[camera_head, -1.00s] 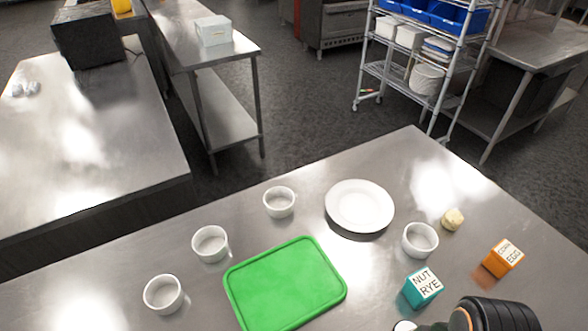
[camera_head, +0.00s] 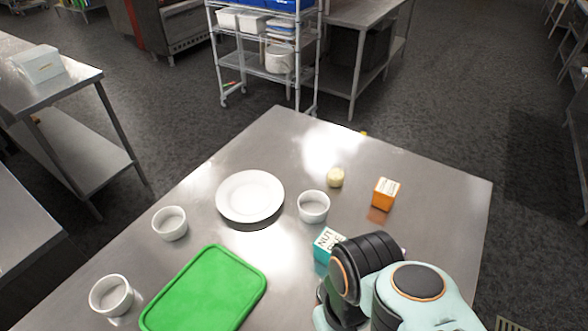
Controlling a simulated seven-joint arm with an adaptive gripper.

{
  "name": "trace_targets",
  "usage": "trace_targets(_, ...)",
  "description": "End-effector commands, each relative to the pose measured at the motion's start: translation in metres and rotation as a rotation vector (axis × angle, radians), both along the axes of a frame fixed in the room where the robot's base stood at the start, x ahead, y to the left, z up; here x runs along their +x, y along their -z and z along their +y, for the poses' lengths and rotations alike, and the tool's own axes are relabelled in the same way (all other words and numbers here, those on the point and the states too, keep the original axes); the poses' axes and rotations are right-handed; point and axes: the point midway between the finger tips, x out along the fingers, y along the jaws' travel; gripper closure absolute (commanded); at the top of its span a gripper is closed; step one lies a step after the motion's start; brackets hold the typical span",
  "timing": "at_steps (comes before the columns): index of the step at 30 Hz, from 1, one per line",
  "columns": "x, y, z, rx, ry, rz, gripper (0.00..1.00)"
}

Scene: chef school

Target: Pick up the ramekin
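Several white ramekins stand upright on the steel table. One ramekin (camera_head: 313,207) is right of the white plate, another ramekin (camera_head: 170,223) is left of the plate, and a third ramekin (camera_head: 111,295) is at the lower left, left of the green board. They look empty. My arm enters at the lower right, close to the teal box and nearest to the ramekin right of the plate. My gripper itself does not show, so its state is hidden.
A white plate (camera_head: 250,197) and a green board (camera_head: 205,291) lie on the steel table (camera_head: 420,176). A teal box (camera_head: 326,243) is partly behind my arm. An orange box (camera_head: 385,194) and a pale yellow lump (camera_head: 336,177) stand to the right. The table's far corner is clear.

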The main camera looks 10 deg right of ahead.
Motion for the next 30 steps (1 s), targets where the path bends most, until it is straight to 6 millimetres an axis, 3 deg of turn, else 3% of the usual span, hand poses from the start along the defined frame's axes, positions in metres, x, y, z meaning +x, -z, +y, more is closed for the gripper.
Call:
trace_targets(14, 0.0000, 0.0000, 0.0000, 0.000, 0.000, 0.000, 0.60)
trace_targets(15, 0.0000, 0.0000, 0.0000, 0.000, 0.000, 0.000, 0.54)
trace_targets(20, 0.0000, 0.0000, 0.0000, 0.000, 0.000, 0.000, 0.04)
trace_targets(21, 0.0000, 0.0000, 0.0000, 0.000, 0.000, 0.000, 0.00)
trace_targets(30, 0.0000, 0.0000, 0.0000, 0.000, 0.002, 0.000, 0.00)
